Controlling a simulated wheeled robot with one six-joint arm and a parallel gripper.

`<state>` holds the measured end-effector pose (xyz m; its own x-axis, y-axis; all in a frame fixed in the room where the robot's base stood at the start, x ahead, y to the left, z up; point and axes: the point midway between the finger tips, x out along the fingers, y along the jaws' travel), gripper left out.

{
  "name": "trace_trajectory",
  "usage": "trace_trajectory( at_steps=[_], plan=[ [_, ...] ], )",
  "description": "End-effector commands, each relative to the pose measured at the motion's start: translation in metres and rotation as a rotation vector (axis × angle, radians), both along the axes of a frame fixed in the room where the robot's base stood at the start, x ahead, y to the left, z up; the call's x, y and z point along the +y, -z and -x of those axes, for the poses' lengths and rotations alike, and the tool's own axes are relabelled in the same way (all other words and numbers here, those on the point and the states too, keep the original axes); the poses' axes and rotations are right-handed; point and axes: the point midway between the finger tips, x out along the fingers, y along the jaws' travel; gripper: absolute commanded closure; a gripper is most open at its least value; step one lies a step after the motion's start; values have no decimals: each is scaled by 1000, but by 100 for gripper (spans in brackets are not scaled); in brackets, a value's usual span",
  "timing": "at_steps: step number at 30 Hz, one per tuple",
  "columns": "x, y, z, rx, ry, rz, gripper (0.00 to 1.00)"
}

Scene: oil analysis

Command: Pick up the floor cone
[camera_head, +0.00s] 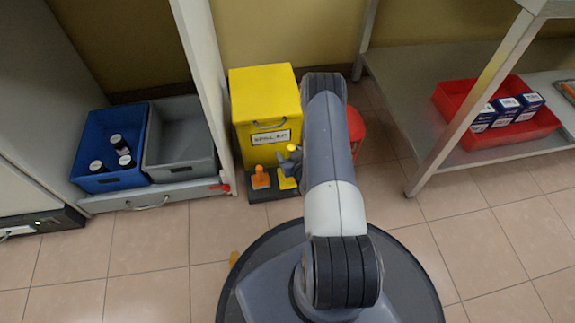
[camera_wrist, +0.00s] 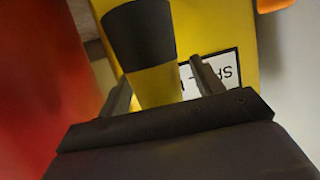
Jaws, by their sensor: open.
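A yellow floor cone (camera_head: 286,181) with a black band stands on a dark low tray in front of the yellow spill kit box. My gripper partly hides it in the head view. In the wrist view the cone (camera_wrist: 154,86) rises between the two fingers of my open gripper (camera_wrist: 158,72), with a gap beside the right finger. I cannot tell whether the left finger touches it. In the head view my gripper (camera_head: 289,161) is at the cone, just below its yellow tip. An orange cone (camera_head: 260,178) stands to its left on the same tray.
The yellow spill kit box (camera_head: 266,105) is close behind, and a red container (camera_head: 355,125) is to the right, partly hidden by my arm. Blue (camera_head: 128,180) and grey (camera_head: 180,168) bins sit at the left. A metal shelf holds a red tray (camera_head: 540,123).

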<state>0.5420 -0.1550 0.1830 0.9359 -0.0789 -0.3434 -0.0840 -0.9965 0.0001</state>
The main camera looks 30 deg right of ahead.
Motion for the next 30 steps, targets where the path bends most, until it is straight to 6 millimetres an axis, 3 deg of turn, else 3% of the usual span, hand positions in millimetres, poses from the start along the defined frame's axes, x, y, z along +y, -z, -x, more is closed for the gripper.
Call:
trace_trajectory(
  at_steps=[5, 27, 30],
  plan=[
    [0, 0, 0, 0, 0, 0, 37],
    [0, 0, 0, 0, 0, 0, 97],
    [0, 0, 0, 0, 0, 0, 100]
  ],
)
